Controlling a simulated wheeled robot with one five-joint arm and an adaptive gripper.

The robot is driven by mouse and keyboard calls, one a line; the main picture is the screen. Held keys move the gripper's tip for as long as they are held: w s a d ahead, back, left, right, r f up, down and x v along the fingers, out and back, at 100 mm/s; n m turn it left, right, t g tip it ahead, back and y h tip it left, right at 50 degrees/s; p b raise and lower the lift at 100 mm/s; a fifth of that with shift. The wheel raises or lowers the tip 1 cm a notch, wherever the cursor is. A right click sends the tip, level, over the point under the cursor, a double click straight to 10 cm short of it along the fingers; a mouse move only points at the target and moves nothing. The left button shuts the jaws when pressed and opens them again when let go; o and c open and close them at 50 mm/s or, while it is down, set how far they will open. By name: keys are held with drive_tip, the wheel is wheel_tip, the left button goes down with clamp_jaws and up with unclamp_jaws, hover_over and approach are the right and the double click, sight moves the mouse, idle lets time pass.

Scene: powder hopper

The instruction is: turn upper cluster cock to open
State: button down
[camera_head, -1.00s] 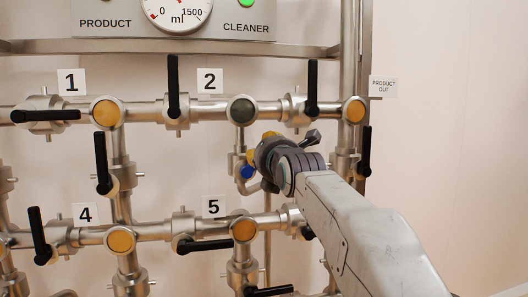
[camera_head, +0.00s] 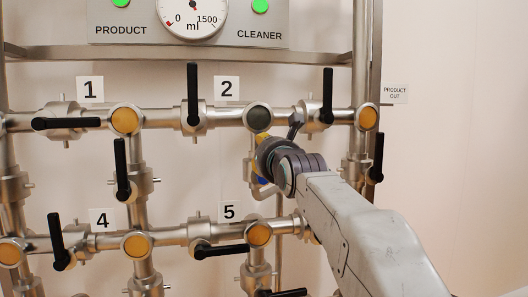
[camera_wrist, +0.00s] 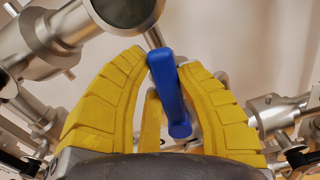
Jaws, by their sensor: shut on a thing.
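In the head view my gripper (camera_head: 262,150) is just below the dark round pipe cap (camera_head: 258,118) right of label 2. Only a small bit of the blue handle (camera_head: 262,181) shows there; the gripper hides the rest and the cock's body.
Steel pipes with several black handles surround the spot. One upright black handle (camera_head: 327,95) is up and to the right; another (camera_head: 193,94) is up and to the left. A lower pipe (camera_head: 170,236) runs beneath.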

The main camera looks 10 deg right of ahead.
drive_tip(key=shift+r, duration=0.15)
drive_tip(key=c, duration=1.4)
unclamp_jaws()
drive_tip(key=o, duration=0.6)
drive_tip(key=shift+c, duration=0.2)
drive_tip(key=s, duration=1.2)
drive_tip(key=shift+d, duration=0.1)
